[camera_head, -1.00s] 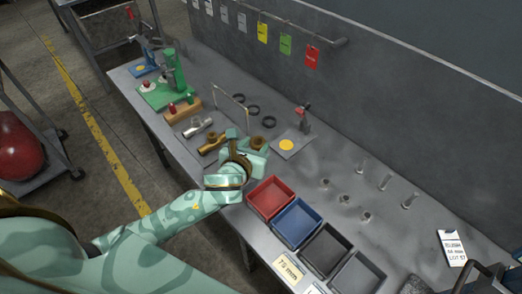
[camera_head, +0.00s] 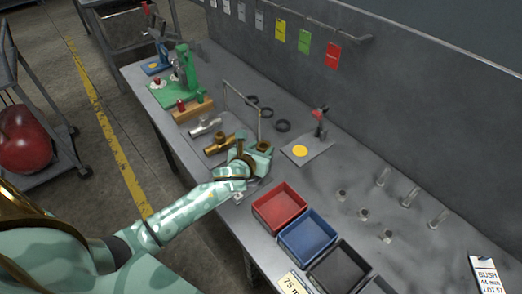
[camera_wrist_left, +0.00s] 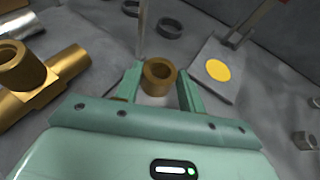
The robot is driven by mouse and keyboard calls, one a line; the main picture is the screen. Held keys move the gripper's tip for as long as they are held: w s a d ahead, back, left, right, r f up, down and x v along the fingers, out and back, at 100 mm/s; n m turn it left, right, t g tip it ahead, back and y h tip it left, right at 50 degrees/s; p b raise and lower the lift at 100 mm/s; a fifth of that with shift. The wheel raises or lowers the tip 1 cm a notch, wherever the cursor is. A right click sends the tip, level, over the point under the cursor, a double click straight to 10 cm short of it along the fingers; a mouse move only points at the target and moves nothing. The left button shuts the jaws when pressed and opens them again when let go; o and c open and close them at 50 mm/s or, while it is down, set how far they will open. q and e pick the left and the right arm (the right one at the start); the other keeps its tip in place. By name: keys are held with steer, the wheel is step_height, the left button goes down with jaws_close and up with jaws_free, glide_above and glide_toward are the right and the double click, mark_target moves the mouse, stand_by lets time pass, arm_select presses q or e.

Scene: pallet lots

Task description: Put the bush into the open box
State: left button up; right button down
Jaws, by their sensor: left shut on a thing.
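My left gripper (camera_head: 262,148) is shut on the bush (camera_wrist_left: 158,72), a short brass ring with a hole through it. In the left wrist view the ring sits between the two green fingers (camera_wrist_left: 162,88). In the head view the gripper is over the bench, behind the red box. Open-topped boxes stand in a row at the front edge: red (camera_head: 279,206), blue (camera_head: 307,234) and black (camera_head: 339,268), with another dark one cut off by the frame. All the insides I can see look empty. My right gripper is not in view.
A brass tee fitting (camera_head: 220,144) and a silver fitting (camera_head: 205,126) lie left of my gripper. A thin wire frame (camera_head: 242,99) and black rings (camera_head: 282,126) are behind.

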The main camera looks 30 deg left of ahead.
arm_select(q)
steer(key=shift+f, duration=0.1)
steer(key=o, duration=1.1)
